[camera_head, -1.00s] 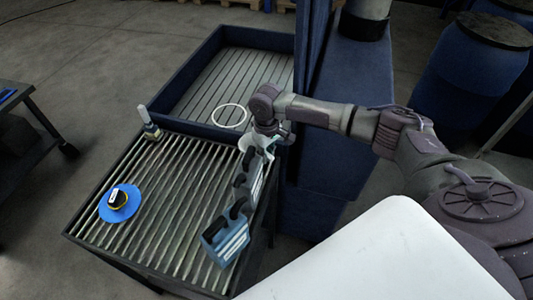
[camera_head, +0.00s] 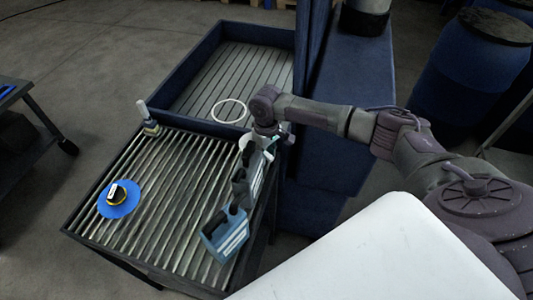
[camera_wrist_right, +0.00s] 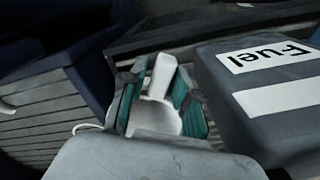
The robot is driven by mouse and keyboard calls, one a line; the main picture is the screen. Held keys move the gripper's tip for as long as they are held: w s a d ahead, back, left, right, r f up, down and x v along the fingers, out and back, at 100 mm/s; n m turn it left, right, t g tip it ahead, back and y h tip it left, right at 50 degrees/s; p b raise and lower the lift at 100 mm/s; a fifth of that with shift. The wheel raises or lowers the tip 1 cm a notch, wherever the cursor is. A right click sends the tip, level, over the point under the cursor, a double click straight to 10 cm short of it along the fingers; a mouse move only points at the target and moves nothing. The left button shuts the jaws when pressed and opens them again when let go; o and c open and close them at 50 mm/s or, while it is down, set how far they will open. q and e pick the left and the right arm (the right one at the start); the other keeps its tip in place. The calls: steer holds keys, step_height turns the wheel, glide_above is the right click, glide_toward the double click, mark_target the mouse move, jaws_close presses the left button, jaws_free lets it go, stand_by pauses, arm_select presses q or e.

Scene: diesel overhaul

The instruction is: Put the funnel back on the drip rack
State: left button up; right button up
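The white funnel (camera_wrist_right: 155,115) shows in the right wrist view with its narrow spout upward, between the two teal-padded fingers of my right gripper (camera_wrist_right: 160,98). The fingers appear closed on its sides. In the head view, my right gripper (camera_head: 264,135) is at the far right corner of the ribbed drip rack (camera_head: 170,195), with a bit of white funnel (camera_head: 246,141) showing beneath it. The funnel's lower rim is mostly hidden, so I cannot tell whether it touches the rack. My left gripper is not in view.
A grey Fuel jug (camera_wrist_right: 265,95) stands close beside the gripper. A blue jug (camera_head: 226,233) stands nearer on the rack. A blue disc (camera_head: 118,203) and a small bottle (camera_head: 149,124) are at left. A white ring (camera_head: 229,111) lies at the deeper back tray.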

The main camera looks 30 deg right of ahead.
steer(key=shift+o, duration=0.7)
step_height(320, 180, up, 12)
